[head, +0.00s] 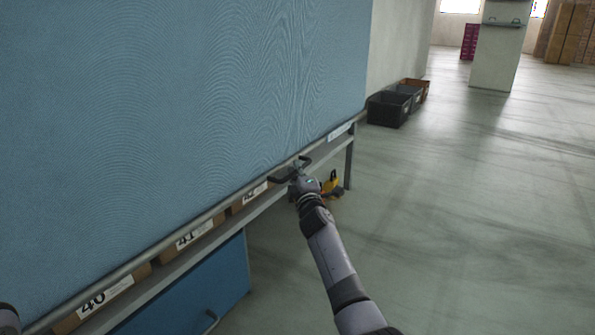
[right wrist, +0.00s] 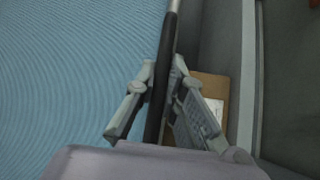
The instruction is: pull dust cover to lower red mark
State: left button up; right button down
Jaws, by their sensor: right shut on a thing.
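The dust cover (head: 190,110) is a large blue sheet hanging across the left of the head view. It also fills the left of the right wrist view (right wrist: 70,70). A bar (head: 215,212) runs along its lower edge and shows dark between my fingers in the right wrist view (right wrist: 171,30). My right gripper (head: 289,169) is shut on this bar, near its far end, one finger on each side (right wrist: 164,72). I see no red mark in either view. My left gripper is not in view.
Below the bar, a shelf frame (head: 265,204) holds cardboard boxes numbered 40 (head: 105,298), 41 (head: 190,240) and 42. A blue cabinet (head: 195,300) stands underneath. A yellow object (head: 333,180) is by the frame's leg. Dark bins (head: 388,110) stand farther back. The floor at right is clear.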

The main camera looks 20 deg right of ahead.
jog(key=shift+f, duration=0.3)
jog(key=c, duration=1.7)
grip_release()
jog(key=shift+r, duration=0.1)
jog(key=shift+o, duration=0.2)
jog(key=shift+s, duration=0.2)
jog(key=shift+s, duration=0.25)
jog(key=s+a+f, duration=0.1)
jog(key=s, duration=1)
jog(key=shift+a+f, duration=0.3)
jog(key=shift+r, duration=0.1)
